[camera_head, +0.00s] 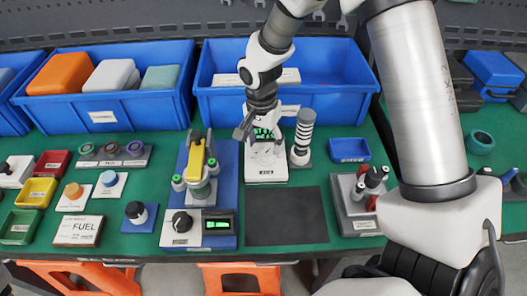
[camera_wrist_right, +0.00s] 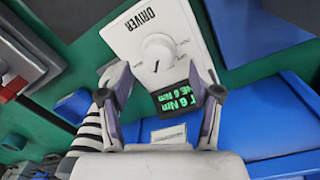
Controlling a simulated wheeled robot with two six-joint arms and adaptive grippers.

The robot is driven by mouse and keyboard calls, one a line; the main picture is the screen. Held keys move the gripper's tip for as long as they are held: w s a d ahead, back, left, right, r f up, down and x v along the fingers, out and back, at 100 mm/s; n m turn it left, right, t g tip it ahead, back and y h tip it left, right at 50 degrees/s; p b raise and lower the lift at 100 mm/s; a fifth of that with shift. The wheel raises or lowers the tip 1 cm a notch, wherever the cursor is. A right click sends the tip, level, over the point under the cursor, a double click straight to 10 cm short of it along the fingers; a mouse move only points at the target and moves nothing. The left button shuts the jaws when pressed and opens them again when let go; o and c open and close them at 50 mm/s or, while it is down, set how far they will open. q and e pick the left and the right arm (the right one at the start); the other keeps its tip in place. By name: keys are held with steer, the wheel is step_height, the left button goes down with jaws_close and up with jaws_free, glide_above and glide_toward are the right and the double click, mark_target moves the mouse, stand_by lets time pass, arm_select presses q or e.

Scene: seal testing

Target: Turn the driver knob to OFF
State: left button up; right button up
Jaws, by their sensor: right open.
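The driver unit (camera_head: 266,172) is a white box on the green bench, with a lit green display (camera_head: 263,133). In the right wrist view its panel (camera_wrist_right: 178,18) reads DRIVER, and the display (camera_wrist_right: 180,98) has lines ending in "6 Nm". The white round driver knob (camera_wrist_right: 158,52) has a dark pointer mark toward the bottom of the picture. My right gripper (camera_head: 258,122) is over the unit; in the wrist view its jaws (camera_wrist_right: 158,78) are open, with the knob between and beyond their tips. Contact cannot be told. My left gripper is not in view.
A striped grey cylinder (camera_head: 304,132) stands close right of the driver unit. A blue bin (camera_head: 220,105) is behind it. A yellow-armed fixture (camera_head: 197,155) on a blue plate is to the left. A dark mat (camera_head: 285,215) in front is bare.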

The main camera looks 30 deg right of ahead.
mark_target(265, 153)
step_height(265, 153, down, 3)
steer(key=shift+r, duration=0.1)
steer(key=shift+s+d+f, duration=0.15)
steer(key=shift+d+f, duration=0.1)
steer(key=shift+f, duration=0.05)
steer(key=shift+a+r, duration=0.1)
steer(key=shift+a, duration=0.05)
steer(key=c, duration=1.1)
steer(key=shift+c, duration=0.2)
